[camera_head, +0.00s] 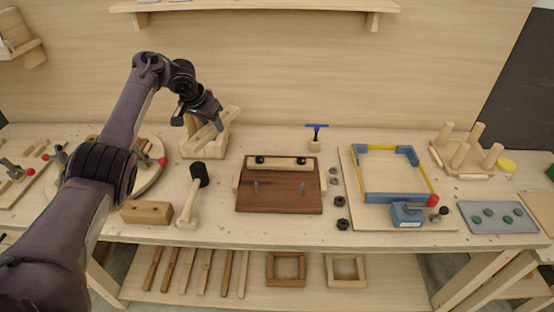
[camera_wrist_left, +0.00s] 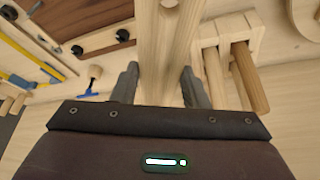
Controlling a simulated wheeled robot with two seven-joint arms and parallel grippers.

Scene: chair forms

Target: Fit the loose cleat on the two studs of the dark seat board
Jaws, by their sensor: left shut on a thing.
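My left gripper (camera_head: 203,116) is shut on a pale wooden bar, the loose cleat (camera_head: 216,127), at the wooden rack (camera_head: 204,148) at the back left. In the left wrist view the cleat (camera_wrist_left: 166,45) runs between my fingers (camera_wrist_left: 160,82), with a hole near its far end. I cannot tell whether it still touches the rack. The dark seat board (camera_head: 280,204) lies mid-table. Two grey studs, a left one (camera_head: 256,187) and a right one (camera_head: 303,188), stand up from it. A fitted pale cleat (camera_head: 280,163) with two black knobs lies along its far edge. My right gripper is out of view.
A mallet (camera_head: 194,195) and a wooden block (camera_head: 146,212) lie left of the board. A blue-handled tool (camera_head: 316,132) stands behind the board.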

